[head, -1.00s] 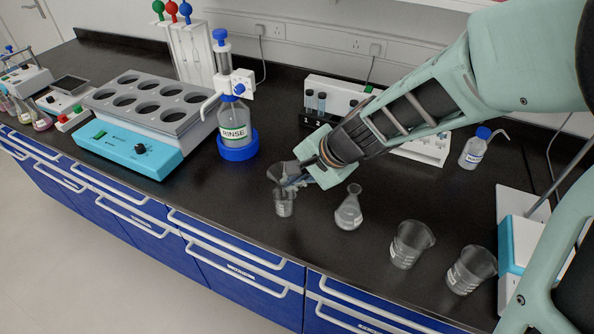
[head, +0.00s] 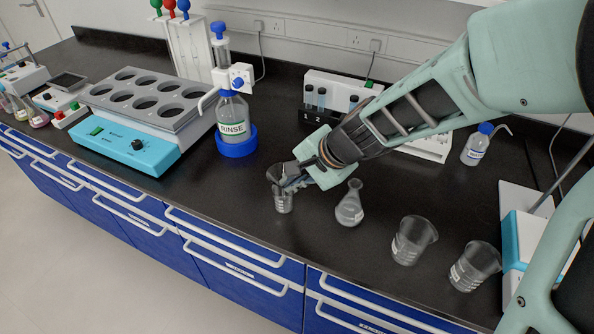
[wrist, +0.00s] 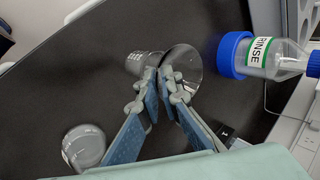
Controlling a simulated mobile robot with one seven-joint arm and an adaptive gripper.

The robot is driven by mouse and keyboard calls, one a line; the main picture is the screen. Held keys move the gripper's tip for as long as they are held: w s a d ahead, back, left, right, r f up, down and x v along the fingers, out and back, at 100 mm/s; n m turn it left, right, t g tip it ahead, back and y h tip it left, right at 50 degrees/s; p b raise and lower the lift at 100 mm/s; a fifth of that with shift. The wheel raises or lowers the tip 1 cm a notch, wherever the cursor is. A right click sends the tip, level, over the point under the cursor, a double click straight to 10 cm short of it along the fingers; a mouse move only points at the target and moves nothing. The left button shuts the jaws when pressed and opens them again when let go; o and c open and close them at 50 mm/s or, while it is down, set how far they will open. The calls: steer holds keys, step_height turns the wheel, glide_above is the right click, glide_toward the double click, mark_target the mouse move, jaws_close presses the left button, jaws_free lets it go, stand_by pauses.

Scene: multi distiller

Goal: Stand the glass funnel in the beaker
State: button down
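The clear glass funnel (head: 277,173) is cone up above a small clear beaker (head: 283,202) on the black bench, in the head view. In the wrist view the funnel cone (wrist: 184,60) is right of the beaker (wrist: 138,63), mouth facing right. My gripper (head: 288,183) is at the funnel's lower part, just over the beaker's rim. In the wrist view its blue-padded fingers (wrist: 160,74) are close together on the funnel. The fingers hide the stem, so I cannot tell how deep it sits in the beaker.
A conical flask (head: 349,206) stands just right of my gripper. Two larger beakers, one nearer (head: 412,242) and one farther right (head: 474,268), stand near the front edge. The RINSE bottle (head: 233,117) stands left, beside the heating block (head: 150,105).

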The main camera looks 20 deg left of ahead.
steer(key=shift+f+b, duration=0.7)
steer(key=c, duration=2.1)
jaws_free()
steer(key=shift+v, duration=3.75)
steer(key=shift+r, duration=0.1)
